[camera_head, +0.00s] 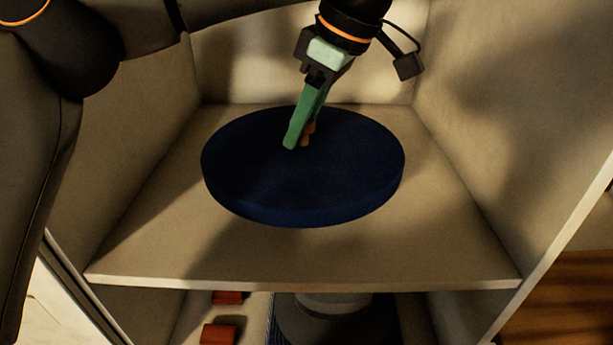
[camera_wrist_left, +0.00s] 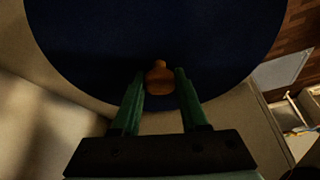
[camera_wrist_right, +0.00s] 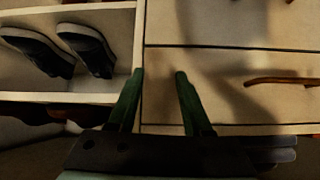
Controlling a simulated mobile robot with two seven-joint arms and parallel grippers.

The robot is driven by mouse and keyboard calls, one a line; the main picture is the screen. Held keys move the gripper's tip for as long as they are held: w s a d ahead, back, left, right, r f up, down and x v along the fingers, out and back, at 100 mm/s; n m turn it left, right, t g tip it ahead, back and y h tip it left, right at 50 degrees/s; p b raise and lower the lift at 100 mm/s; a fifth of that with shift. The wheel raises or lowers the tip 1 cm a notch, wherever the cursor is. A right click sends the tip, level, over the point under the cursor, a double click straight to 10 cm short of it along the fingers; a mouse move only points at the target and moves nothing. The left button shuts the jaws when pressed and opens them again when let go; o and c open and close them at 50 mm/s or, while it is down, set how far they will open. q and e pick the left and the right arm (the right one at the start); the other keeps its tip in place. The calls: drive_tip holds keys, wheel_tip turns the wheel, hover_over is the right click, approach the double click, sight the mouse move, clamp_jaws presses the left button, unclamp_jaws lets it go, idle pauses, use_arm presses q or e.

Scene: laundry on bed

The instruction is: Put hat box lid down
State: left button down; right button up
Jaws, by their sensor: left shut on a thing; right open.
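The hat box lid (camera_head: 270,185) is a dark blue round disc with a small orange-brown knob. It is level over the pale shelf (camera_head: 300,255) inside the cabinet; I cannot tell if its underside touches the board. My left gripper (camera_head: 299,146) reaches down from above and is shut on the knob. In the left wrist view the knob (camera_wrist_left: 159,78) is between the green fingertips (camera_wrist_left: 160,76), with the lid (camera_wrist_left: 100,40) spread beyond. My right gripper (camera_wrist_right: 158,75) is open and empty, in front of cabinet fronts. It is not visible in the head view.
Cabinet walls (camera_head: 510,130) close in the shelf at the sides and back. Below it are dark items (camera_head: 335,320) and red objects (camera_head: 220,333). The right wrist view shows shoes (camera_wrist_right: 85,45) in a cubby and a drawer handle (camera_wrist_right: 280,81). The shelf's front strip is bare.

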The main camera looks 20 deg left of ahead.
use_arm(q)
wheel_tip(320, 180, down, 2)
drive_tip(key=shift+f, duration=2.55)
drive_tip(key=shift+f+b, duration=0.2)
drive_tip(key=shift+b, duration=0.1)
drive_tip(key=shift+c, duration=2.2)
unclamp_jaws()
drive_tip(key=shift+r, duration=0.1)
drive_tip(key=p+v, duration=0.3)
drive_tip(key=v, duration=0.9)
drive_tip(key=shift+r, duration=0.2)
drive_tip(key=shift+a, duration=0.1)
